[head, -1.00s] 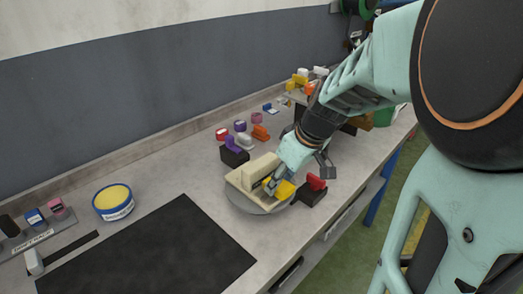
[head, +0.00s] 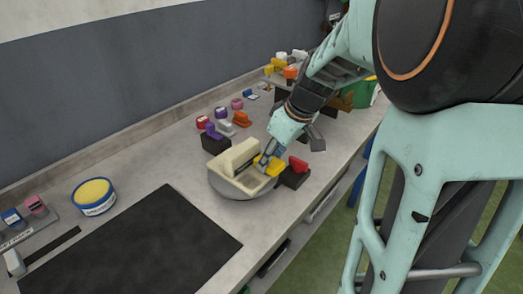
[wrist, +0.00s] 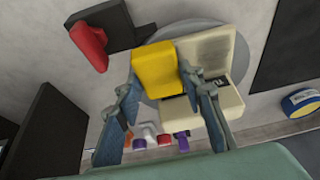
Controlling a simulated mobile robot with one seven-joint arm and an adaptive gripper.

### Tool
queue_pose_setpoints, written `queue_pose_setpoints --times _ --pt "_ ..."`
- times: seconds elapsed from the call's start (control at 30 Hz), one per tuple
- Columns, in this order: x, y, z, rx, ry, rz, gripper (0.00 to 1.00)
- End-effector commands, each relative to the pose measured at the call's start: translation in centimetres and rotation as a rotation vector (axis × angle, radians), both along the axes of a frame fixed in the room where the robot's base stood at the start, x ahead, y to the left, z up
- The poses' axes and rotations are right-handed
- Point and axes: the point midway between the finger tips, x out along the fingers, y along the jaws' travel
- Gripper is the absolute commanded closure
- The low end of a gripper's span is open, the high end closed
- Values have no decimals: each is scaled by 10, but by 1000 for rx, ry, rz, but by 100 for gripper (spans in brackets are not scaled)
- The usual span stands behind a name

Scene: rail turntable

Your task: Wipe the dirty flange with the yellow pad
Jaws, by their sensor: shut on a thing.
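My gripper (head: 264,161) is shut on the yellow pad (head: 272,168). The pad also shows between the fingers in the wrist view (wrist: 156,68). It is at the near flange of the cream rail (head: 234,158); I cannot tell whether it touches. The rail lies on a round grey turntable (head: 222,191). In the wrist view, the rail's flange (wrist: 212,52) extends right of the pad. Dark marks (wrist: 218,80) show along the rail beside the right finger. The pad and fingers hide part of the rail.
A black block with a red pad (head: 298,164) stands close right of the turntable. A dark block with a purple pad (head: 212,134) stands behind it. A blue tub with yellow top (head: 93,194) and a black mat (head: 135,245) are at left. Several coloured pieces stand at the back.

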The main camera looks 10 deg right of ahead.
Motion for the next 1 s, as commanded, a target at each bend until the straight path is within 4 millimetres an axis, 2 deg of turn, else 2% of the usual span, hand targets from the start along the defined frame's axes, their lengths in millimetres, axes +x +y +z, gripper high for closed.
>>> queue_pose_setpoints --times 0.27,0.63,1.0 --pt "0 0 0 -1 1 0 84" --pt "-11 15 -4 1 2 2 84" --pt "-14 18 -5 2 7 2 84"
